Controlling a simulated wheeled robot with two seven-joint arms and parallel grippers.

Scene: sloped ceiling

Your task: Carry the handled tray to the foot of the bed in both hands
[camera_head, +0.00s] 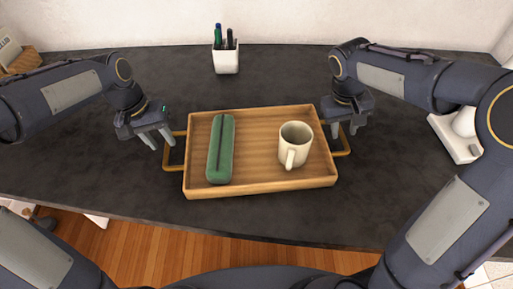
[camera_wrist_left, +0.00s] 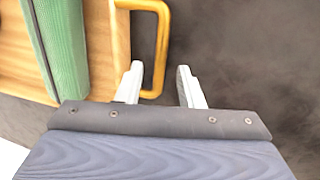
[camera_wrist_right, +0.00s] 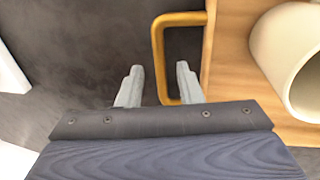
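The wooden handled tray (camera_head: 255,185) lies on a dark table, with a gold handle at each end. A green case (camera_head: 220,150) and a cream mug (camera_head: 295,145) stand on it. My left gripper (camera_head: 157,139) is open near the left handle (camera_head: 172,151). In the left wrist view its fingers (camera_wrist_left: 160,85) are apart, and the handle's bar (camera_wrist_left: 163,45) lies between or just above them. My right gripper (camera_head: 344,130) is open at the right handle (camera_head: 342,139). In the right wrist view its fingers (camera_wrist_right: 158,85) are spread, with the handle's bar (camera_wrist_right: 158,60) between them; contact is unclear.
A white pen cup (camera_head: 226,58) stands at the back of the dark table (camera_head: 285,85). A white object (camera_head: 455,135) is at the right, partly behind my right arm. A wooden box (camera_head: 22,60) is at the back left. The table's front edge lies close before the tray.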

